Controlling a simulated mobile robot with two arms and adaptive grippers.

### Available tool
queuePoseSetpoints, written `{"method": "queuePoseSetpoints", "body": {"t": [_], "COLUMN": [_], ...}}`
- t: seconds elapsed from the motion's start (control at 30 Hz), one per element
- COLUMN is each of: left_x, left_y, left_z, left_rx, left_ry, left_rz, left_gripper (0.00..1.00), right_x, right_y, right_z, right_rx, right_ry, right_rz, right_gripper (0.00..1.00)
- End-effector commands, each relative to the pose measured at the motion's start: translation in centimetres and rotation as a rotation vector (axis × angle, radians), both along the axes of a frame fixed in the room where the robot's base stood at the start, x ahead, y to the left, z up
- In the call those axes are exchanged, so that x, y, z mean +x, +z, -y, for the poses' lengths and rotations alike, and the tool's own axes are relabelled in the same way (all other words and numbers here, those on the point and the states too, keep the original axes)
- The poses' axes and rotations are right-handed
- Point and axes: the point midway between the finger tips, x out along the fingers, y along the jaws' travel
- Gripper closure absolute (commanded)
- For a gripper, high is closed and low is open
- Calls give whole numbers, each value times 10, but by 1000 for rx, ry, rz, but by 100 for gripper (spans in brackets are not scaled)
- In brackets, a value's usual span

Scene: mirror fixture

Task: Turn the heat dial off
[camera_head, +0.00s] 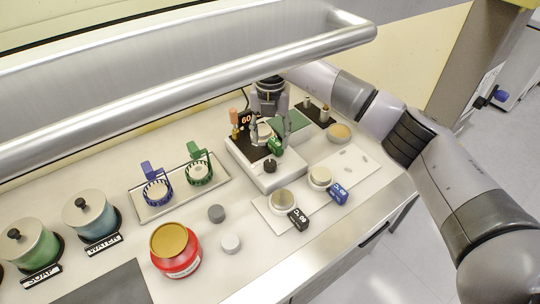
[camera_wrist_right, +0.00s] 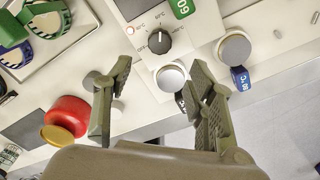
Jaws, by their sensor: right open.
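The heat dial (camera_head: 270,166) is a black knob on the front of the white hot plate (camera_head: 283,179). In the right wrist view the dial (camera_wrist_right: 159,41) has temperature marks around it, and its light pointer line looks roughly upward, away from the OFF mark at lower left. My right gripper (camera_head: 270,141) points down over the hot plate, behind the dial in the head view. In its wrist view the gripper (camera_wrist_right: 160,66) is open and empty, its fingers apart and clear of the dial. My left gripper is not in view.
A vessel with a green 60°C tag (camera_head: 275,146) is on the hot plate, close to my right fingers. Two lidded vessels with black (camera_head: 298,219) and blue (camera_head: 338,194) tags stand in front. A red jar (camera_head: 178,255) and a rack tray (camera_head: 150,211) are left.

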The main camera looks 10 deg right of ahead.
Motion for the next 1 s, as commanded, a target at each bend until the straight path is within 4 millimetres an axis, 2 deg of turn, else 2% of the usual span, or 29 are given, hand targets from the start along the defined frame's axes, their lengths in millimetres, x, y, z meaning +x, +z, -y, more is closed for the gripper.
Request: {"method": "queuePoseSetpoints", "body": {"t": [0.03, 0.2, 0.33, 0.43, 0.6, 0.87, 1.0], "left_x": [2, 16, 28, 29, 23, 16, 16], "left_y": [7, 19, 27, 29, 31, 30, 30], "left_z": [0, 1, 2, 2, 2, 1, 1], "left_rx": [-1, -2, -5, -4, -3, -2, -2], "left_ry": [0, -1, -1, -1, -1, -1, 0], "left_rz": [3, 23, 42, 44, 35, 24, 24], "left_gripper": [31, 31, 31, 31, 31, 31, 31], "right_x": [-2, -1, -2, 0, 0, 0, 0], "right_y": [-10, -46, -70, -83, -95, -97, -97], "right_z": [0, 0, 0, -1, 0, 0, 0], "right_rx": [-1, 0, 0, 0, 0, 0, 0], "right_ry": [1, -1, 1, -1, 1, 1, 1], "right_rz": [-7, -5, -4, -2, 0, 0, 0], "right_gripper": [49, 49, 49, 49, 49, 49, 56]}}
